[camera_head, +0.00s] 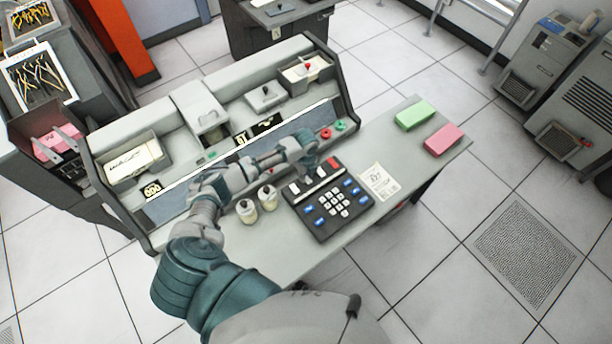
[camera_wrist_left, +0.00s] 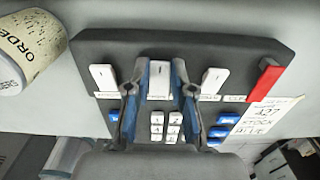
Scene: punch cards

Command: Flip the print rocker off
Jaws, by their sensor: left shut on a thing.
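A dark control panel (camera_head: 318,222) with white and blue keys lies on the grey desk. In the left wrist view the panel (camera_wrist_left: 205,42) carries a row of three white rockers and a red one. My left gripper (camera_head: 307,179) is over this row. Its two fingers (camera_wrist_left: 158,92) straddle the middle white rocker (camera_wrist_left: 159,72) and are shut on it. A left white rocker (camera_wrist_left: 103,77) and a right white rocker (camera_wrist_left: 213,79) stand clear on either side. The label under the middle rocker is partly hidden by the fingers, so I cannot read it fully. My right gripper is not in view.
Two small jars (camera_head: 247,211) stand left of the panel, close under my forearm. A printed sheet (camera_head: 379,182) lies to its right. Green (camera_head: 414,115) and pink (camera_head: 444,140) blocks lie at the desk's right end. The desk between them and the sheet is clear.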

